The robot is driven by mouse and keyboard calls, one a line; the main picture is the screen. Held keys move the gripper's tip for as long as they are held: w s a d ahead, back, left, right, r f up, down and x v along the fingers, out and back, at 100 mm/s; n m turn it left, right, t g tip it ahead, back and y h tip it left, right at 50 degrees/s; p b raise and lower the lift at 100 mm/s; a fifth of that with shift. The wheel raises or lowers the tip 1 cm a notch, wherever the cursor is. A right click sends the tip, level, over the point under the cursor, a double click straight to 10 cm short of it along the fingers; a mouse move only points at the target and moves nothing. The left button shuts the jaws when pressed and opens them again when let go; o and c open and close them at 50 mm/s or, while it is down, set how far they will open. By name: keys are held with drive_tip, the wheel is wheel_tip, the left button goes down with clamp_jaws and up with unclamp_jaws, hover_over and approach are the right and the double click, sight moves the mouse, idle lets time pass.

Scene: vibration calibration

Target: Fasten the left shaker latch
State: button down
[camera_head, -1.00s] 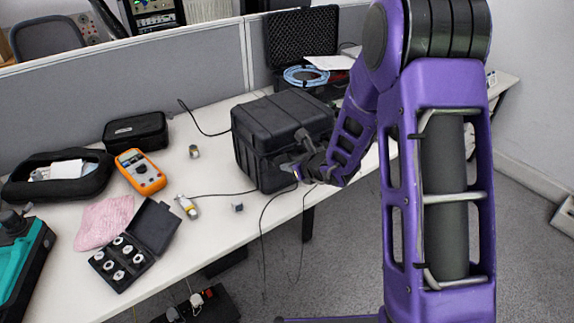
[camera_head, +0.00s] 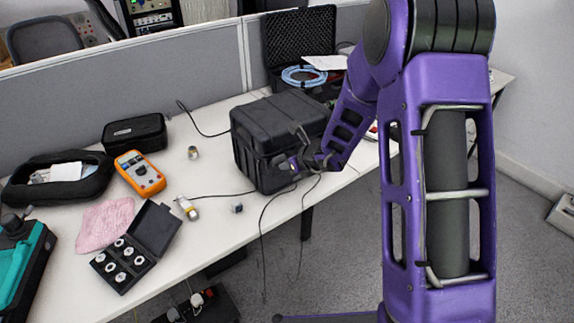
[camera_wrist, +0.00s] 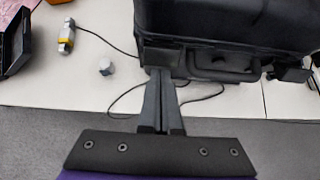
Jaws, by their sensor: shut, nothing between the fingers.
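The shaker is a black case (camera_head: 262,130) with its lid down, near the right part of the table's front edge. Its front also shows in the wrist view (camera_wrist: 185,28), with a carry handle (camera_wrist: 222,72) in the middle. My gripper (camera_wrist: 161,74) is shut and empty, its fingertips at the left part of the case front, in front of the left latch area. The fingers hide most of the left latch, and I cannot tell its position or whether they touch it. The right latch (camera_wrist: 290,73) juts out from the front. In the head view my gripper (camera_head: 290,163) is at the case's front face.
A small grey cube (camera_head: 236,208) and a yellow-grey sensor (camera_head: 187,207) with a cable lie left of the case on the white table (camera_head: 215,170). An orange multimeter (camera_head: 140,174) and an open black box (camera_head: 135,250) lie farther left. Cables hang over the front edge.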

drive_tip(key=shift+w+r, duration=0.1)
drive_tip(key=shift+r, duration=0.1)
drive_tip(key=shift+w+a+r+b, duration=0.2)
drive_tip(key=shift+w+a+r, duration=0.15)
drive_tip(key=shift+r, duration=0.2)
drive_tip(key=shift+w+a+r+b, duration=0.2)
drive_tip(key=shift+w+r, duration=0.2)
drive_tip(key=shift+r, duration=0.2)
drive_tip(key=shift+r+p, duration=0.6)
drive_tip(key=shift+r, duration=0.15)
